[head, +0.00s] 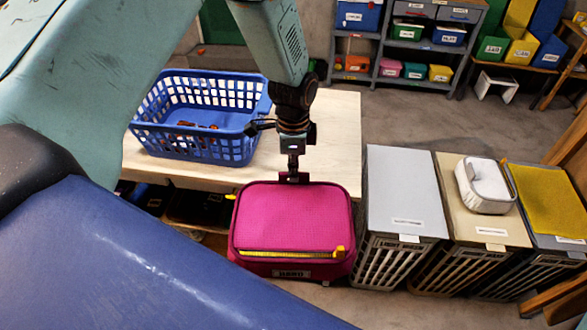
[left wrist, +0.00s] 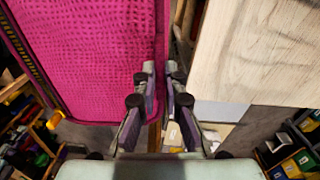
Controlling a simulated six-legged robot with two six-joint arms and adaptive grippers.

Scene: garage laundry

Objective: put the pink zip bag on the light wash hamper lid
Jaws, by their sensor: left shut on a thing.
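The pink zip bag (head: 292,218) has a yellow zip along its near side and a pale label on its front. My left gripper (head: 293,178) is shut on the far edge of the bag and holds it in front of the wooden table. In the left wrist view, the fingers (left wrist: 161,75) close on the edge of the pink fabric (left wrist: 95,60). Three lidded hampers stand to the right of the bag. The nearest has a bare grey-white lid (head: 402,185); its small labels are too blurred to read surely. The bag is apart from that lid.
A blue basket (head: 195,140) stands on the pale wooden table (head: 335,130). The middle hamper's beige lid (head: 455,222) bears a white container (head: 486,185); a yellow cloth (head: 548,200) covers the right hamper. Shelves with coloured bins (head: 410,45) stand at the back.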

